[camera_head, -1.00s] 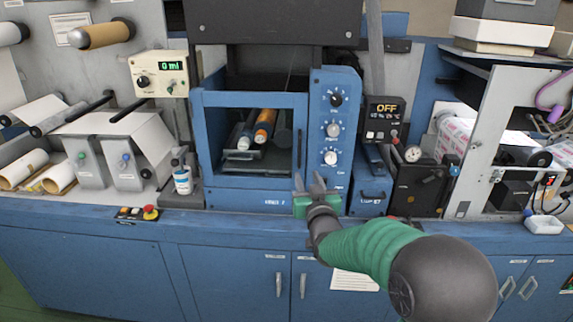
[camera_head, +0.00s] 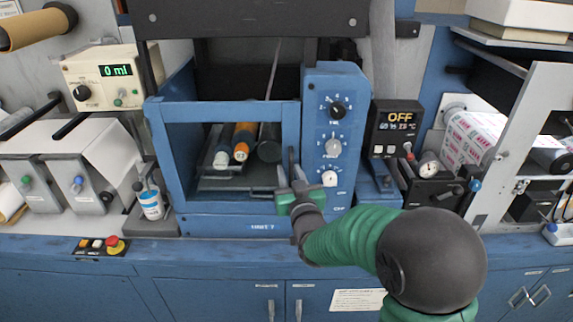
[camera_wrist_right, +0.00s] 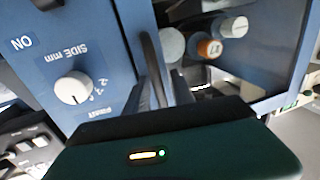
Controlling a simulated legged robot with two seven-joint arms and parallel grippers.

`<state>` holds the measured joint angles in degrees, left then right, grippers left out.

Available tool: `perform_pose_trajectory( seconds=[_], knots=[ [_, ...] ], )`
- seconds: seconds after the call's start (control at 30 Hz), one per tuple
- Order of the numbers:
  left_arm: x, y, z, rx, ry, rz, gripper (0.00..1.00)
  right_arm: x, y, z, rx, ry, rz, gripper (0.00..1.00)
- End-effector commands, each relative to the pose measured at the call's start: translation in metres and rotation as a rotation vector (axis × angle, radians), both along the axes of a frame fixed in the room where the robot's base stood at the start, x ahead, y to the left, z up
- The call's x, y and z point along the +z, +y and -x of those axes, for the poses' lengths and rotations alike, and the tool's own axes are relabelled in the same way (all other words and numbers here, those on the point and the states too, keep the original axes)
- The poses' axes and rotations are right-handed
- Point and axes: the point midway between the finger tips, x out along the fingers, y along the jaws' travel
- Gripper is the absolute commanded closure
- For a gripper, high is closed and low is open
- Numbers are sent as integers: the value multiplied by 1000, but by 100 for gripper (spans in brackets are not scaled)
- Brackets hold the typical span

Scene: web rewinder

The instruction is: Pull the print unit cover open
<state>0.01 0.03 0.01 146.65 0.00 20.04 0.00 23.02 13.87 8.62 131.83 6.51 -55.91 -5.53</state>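The print unit cover (camera_head: 222,108) is a blue frame with a large window in the middle of the head view. It looks shut, its right edge beside the knob panel. A dark upright handle (camera_head: 291,158) is at its right edge; a dark curved bar, apparently this handle, shows in the right wrist view (camera_wrist_right: 152,68). My left gripper is not in view.
The knob panel (camera_head: 335,125) stands close to the right of the handle. Rollers (camera_head: 240,140) show through the window. A small bottle (camera_head: 151,204) stands left of the unit. A blue ledge (camera_head: 200,250) with a red-button box (camera_head: 103,246) runs below.

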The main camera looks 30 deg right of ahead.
Motion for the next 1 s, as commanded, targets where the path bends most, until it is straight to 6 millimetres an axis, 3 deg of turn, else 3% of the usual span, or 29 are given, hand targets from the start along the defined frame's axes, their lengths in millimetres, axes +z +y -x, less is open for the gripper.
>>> perform_pose_trajectory(
  seconds=[0.17, 0.47, 1.0],
  knots=[
    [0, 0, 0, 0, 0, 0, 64, 1, -1, -1, -4, -2, 2, 66],
    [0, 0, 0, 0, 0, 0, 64, -1, -1, -2, -3, 0, 1, 100],
    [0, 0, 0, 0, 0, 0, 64, -1, -2, -2, -4, 0, 1, 100]
  ],
)
